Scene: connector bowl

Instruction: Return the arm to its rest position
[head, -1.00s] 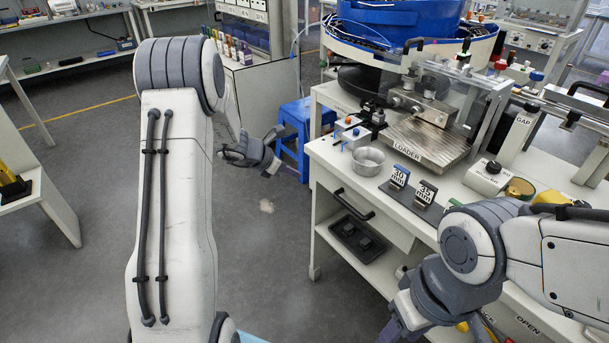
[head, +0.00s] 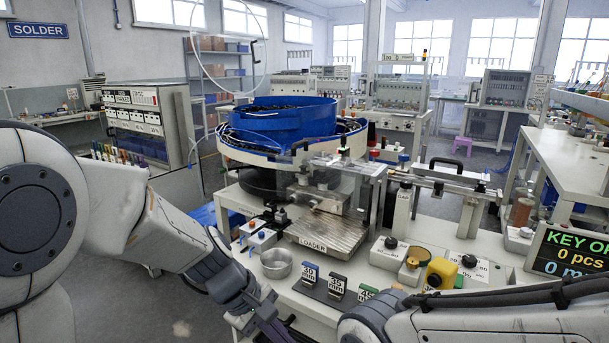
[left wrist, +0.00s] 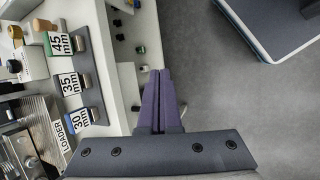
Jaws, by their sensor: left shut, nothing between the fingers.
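My left arm comes in from the left in the head view. Its gripper (head: 277,328) is low, by the front left edge of the bench, near the small metal cup (head: 276,263) but apart from it. In the left wrist view the two purple fingers (left wrist: 160,98) lie together, shut with nothing between them, pointing past the bench front above the grey floor. My right arm (head: 450,318) shows only as a link at the lower right. Its gripper is out of view.
The bench holds a blue bowl feeder (head: 290,118), a metal loader plate (head: 325,232), size signs (head: 337,287) and a yellow container (head: 441,273). A display (head: 573,250) stands at right. The left wrist view shows open floor (left wrist: 220,85) and a dark-topped surface (left wrist: 270,22).

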